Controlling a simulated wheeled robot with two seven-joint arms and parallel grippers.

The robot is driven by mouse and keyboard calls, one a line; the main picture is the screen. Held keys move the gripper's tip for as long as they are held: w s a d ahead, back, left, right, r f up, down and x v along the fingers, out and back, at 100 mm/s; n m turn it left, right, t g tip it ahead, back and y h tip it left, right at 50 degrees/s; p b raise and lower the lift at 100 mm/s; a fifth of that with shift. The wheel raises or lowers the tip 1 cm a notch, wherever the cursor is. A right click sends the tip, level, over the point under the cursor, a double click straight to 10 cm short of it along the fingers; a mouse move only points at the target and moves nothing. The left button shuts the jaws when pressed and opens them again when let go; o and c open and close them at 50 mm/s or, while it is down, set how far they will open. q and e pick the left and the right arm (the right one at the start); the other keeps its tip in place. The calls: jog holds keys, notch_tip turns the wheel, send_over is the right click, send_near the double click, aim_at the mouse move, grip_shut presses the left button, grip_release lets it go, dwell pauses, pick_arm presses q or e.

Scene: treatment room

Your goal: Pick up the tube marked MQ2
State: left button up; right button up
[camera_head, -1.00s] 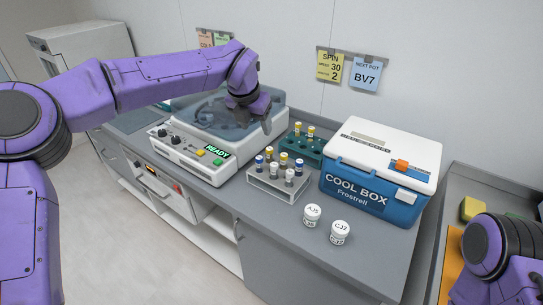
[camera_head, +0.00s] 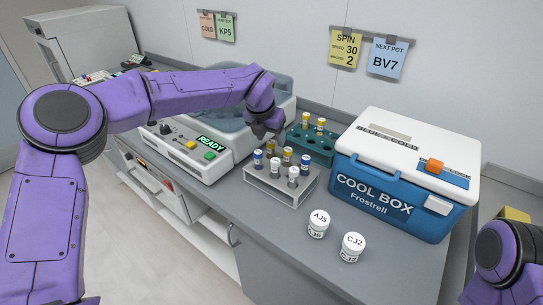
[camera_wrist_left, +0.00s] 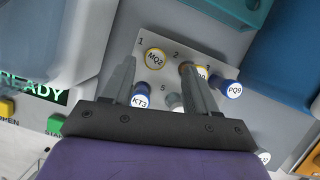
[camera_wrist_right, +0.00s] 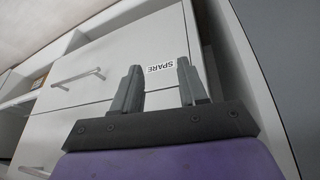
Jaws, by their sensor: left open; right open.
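The tube marked MQ2 (camera_wrist_left: 154,58) has a yellow-rimmed cap. It stands at slot 1 of the pale tube rack (camera_wrist_left: 200,50) in the left wrist view. My left gripper (camera_wrist_left: 158,62) is open, its fingers pointing toward the rack. The MQ2 cap shows between the fingertips, nearer the left one; I cannot tell the height gap. The right finger partly covers another yellow-capped tube (camera_wrist_left: 202,73). In the head view my left gripper (camera_head: 262,132) is just behind the rack (camera_head: 264,184). My right gripper (camera_wrist_right: 160,84) is open and empty in front of drawers.
Blue-capped tubes KT3 (camera_wrist_left: 141,96) and PQ9 (camera_wrist_left: 231,89) stand close by. A teal rack (camera_head: 313,150) stands behind. The centrifuge (camera_head: 208,160) is left, the cool box (camera_head: 385,195) right. Pots AJ5 (camera_head: 319,224) and CJ2 (camera_head: 352,247) stand in front.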

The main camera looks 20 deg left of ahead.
aim_at(270, 143)
pick_arm(q)
jog(key=x, duration=0.1)
jog(key=p+x, duration=0.1)
jog(key=x, duration=0.3)
jog(key=shift+w+a+f+p, duration=0.1)
jog(key=shift+a+f+p, duration=0.1)
jog(key=shift+a+p, duration=0.2)
jog(key=shift+d, duration=0.1)
jog(key=shift+c, duration=1.3)
grip_shut()
jog(key=shift+r, duration=0.1)
